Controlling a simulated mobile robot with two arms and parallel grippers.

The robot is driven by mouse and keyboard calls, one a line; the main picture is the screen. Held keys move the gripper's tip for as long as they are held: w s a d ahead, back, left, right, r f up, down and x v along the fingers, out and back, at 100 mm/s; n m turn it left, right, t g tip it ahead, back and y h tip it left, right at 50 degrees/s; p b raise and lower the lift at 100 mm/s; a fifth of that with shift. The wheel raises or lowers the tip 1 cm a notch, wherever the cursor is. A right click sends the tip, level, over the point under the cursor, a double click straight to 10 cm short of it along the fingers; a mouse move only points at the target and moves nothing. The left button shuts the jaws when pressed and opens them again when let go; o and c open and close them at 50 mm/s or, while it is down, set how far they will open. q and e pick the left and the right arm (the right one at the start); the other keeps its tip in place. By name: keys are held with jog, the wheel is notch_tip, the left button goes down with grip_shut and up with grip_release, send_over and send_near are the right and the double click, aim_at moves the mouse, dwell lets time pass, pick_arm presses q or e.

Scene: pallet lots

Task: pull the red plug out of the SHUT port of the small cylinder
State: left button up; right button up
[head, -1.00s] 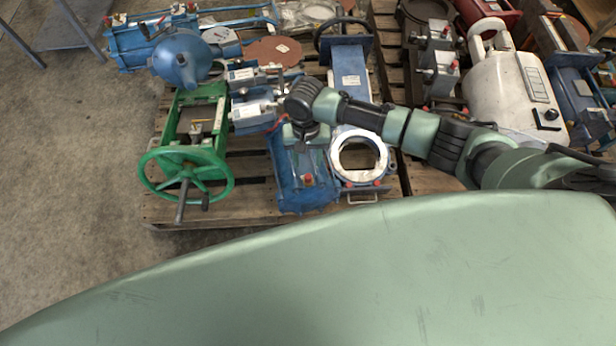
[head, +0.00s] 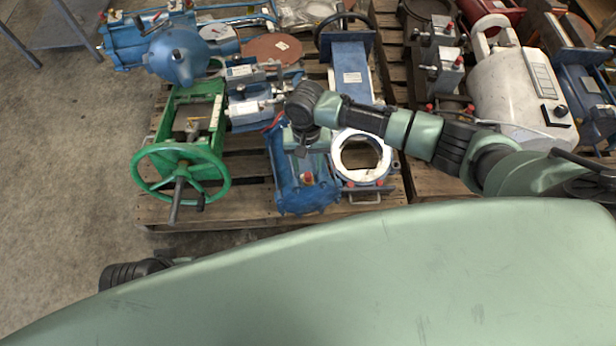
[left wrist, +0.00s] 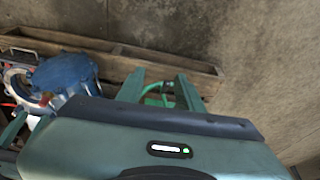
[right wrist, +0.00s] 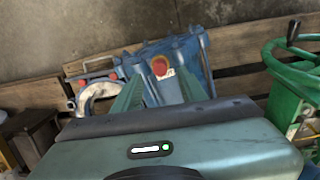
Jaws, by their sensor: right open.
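The small blue cylinder (head: 300,194) lies on the pallet left of a white-faced ring. Its red plug (head: 308,178) is on top, near the front end. In the right wrist view the plug (right wrist: 159,66) sits in the cylinder beside a small white label, partly hidden and too small to read fully. My right gripper (right wrist: 162,90) is open and empty, its two green fingers pointing toward the plug, which shows between them. In the head view the right gripper (head: 304,150) is over the back part of the cylinder. My left gripper (left wrist: 160,90) is open and empty, away from the cylinder.
A green frame with a handwheel (head: 180,168) stands just left of the cylinder. The white-faced ring (head: 341,160) is close on the right. Blue valve parts (head: 250,105) lie behind. A white tank (head: 515,95) stands farther right.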

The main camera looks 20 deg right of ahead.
aim_at(308, 175)
jog(key=shift+f+b, duration=0.4)
jog(key=shift+f, duration=0.15)
jog(key=shift+s+f, duration=0.1)
jog(key=shift+f, duration=0.25)
pick_arm(q)
jog(key=shift+b+v, duration=0.4)
jog(key=shift+v, duration=0.85)
pick_arm(e)
jog(key=shift+s+f, duration=0.1)
jog(key=shift+f, duration=1.5)
pick_arm(q)
jog(key=shift+s+a+r, duration=0.1)
jog(key=shift+s+r, duration=0.05)
pick_arm(e)
jog(key=shift+r, duration=0.1)
pick_arm(q)
jog(key=shift+r+p, duration=0.35)
jog(key=shift+p, duration=0.2)
jog(key=shift+w+p+x, duration=0.2)
jog(key=shift+p+x, duration=0.25)
jog(key=shift+x, duration=0.7)
